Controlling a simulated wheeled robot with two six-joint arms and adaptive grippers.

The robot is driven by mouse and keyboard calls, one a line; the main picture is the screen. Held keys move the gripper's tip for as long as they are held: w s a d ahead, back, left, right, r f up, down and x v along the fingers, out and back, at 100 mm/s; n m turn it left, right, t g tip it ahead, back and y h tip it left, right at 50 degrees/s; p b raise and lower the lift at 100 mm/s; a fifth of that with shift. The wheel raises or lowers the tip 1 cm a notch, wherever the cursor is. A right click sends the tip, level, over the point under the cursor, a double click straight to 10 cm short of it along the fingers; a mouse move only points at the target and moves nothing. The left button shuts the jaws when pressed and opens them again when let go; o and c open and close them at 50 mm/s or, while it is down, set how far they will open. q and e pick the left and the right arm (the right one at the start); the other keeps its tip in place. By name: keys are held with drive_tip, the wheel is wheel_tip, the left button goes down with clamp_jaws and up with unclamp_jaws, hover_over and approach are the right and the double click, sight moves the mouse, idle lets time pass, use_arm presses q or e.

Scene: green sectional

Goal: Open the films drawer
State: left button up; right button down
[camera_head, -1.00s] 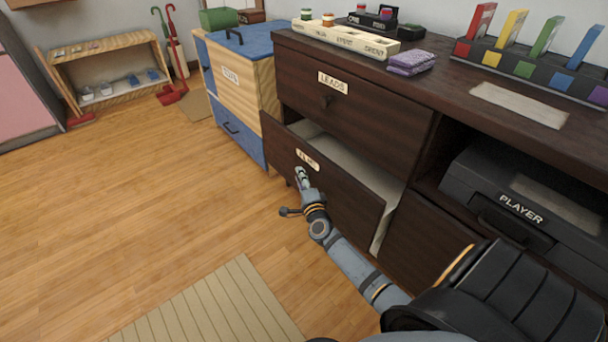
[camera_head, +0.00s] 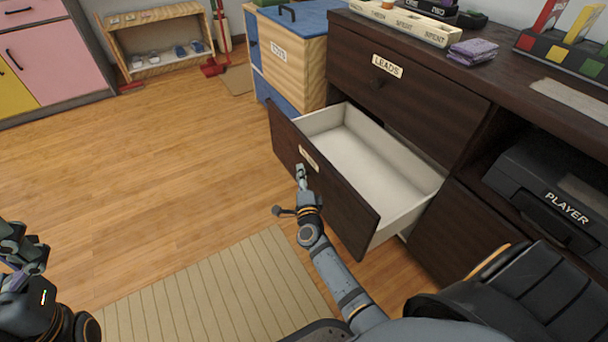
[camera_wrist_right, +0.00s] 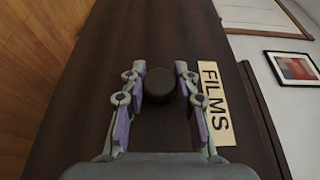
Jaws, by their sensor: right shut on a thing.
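The films drawer (camera_head: 325,190) is a dark brown drawer below the leads drawer (camera_head: 395,95). It is pulled well out, and its pale inside (camera_head: 370,165) is bare. Its label (camera_head: 309,158) is partly hidden in the head view but reads FILMS in the right wrist view (camera_wrist_right: 216,104). My right gripper (camera_head: 301,172) is at the drawer front, shut on its round dark knob (camera_wrist_right: 159,86), which sits between the fingers. My left gripper (camera_head: 22,248) is at the lower left, away from the cabinet; its fingers are not clear enough to judge.
The player (camera_head: 555,195) sits in an open bay to the right. A toy box (camera_head: 290,55) stands beyond the drawer at the back. A striped mat (camera_head: 215,285) lies on the floor in front. The wood floor (camera_head: 140,170) left of the drawer is clear.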

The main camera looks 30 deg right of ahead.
drive_tip(key=shift+f, duration=0.1)
drive_tip(key=c, duration=1)
unclamp_jaws()
drive_tip(key=v, duration=0.7)
drive_tip(key=shift+s, duration=0.25)
